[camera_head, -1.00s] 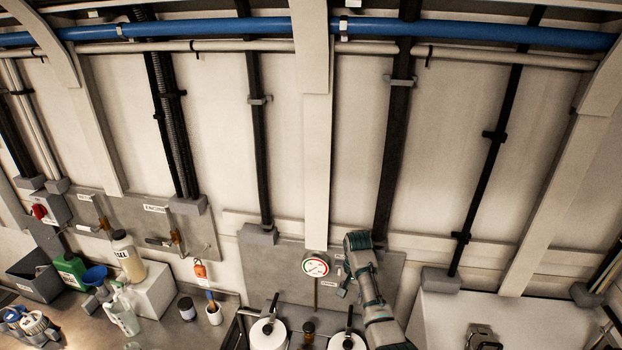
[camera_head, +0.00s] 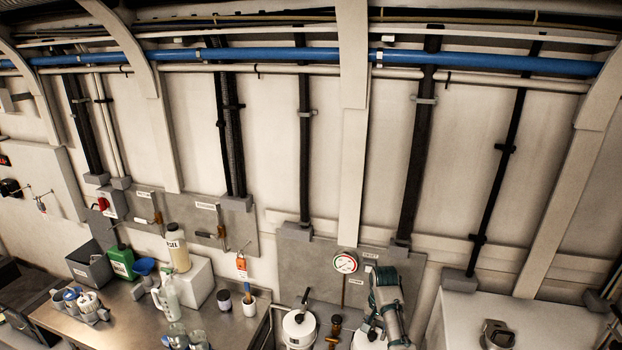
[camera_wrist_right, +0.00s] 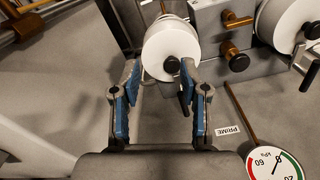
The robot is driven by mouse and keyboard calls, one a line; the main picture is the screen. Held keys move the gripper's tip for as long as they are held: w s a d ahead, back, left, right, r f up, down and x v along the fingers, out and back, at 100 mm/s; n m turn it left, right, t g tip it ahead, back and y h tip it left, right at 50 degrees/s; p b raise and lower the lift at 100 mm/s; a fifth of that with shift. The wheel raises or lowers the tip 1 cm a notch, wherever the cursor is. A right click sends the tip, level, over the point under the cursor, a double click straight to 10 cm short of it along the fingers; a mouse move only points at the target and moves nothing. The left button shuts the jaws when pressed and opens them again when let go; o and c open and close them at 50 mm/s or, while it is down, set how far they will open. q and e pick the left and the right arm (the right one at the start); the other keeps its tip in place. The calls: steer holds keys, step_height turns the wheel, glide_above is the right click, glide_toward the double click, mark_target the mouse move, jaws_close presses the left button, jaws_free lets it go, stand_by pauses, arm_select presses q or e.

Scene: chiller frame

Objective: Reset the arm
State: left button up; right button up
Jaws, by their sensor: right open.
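My right arm rises at the bottom right of centre in the head view. Its gripper (camera_head: 372,324) hangs there in front of the wall panel, with fingers small and partly merged with the arm. In the right wrist view the gripper (camera_wrist_right: 160,78) is open, with blue-padded fingers apart. A white canister with a black knob (camera_wrist_right: 172,48) lies beyond the fingertips; I cannot tell whether they touch it. The same canister (camera_head: 364,341) is partly hidden by my arm in the head view. My left gripper is not in view.
A pressure gauge (camera_head: 345,263) sits beside my right arm. A second white canister (camera_head: 299,328) stands to the left. A pale box (camera_head: 462,325) is at right.

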steer(key=s+d+f+n+t, duration=0.1)
steer(key=s+d+f+n, duration=0.25)
steer(key=s+f, duration=1.35)
steer(key=s+a+n+t, duration=0.2)
steer(key=s+n, duration=0.3)
steer(key=s, duration=2.1)
step_height(320, 180, down, 29)
steer(key=s+g+b, duration=0.1)
steer(key=s+b, duration=0.1)
steer(key=b, duration=0.1)
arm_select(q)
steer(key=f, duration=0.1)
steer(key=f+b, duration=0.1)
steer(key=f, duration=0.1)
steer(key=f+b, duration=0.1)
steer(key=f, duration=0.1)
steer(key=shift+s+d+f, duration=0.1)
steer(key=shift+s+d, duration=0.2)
arm_select(e)
steer(key=s+d+f, duration=0.2)
steer(key=s+f, duration=0.6)
steer(key=s+d+f+g, duration=0.1)
steer(key=s+f, duration=0.8)
steer(key=shift+d+f, duration=0.2)
steer(key=shift+d, duration=0.2)
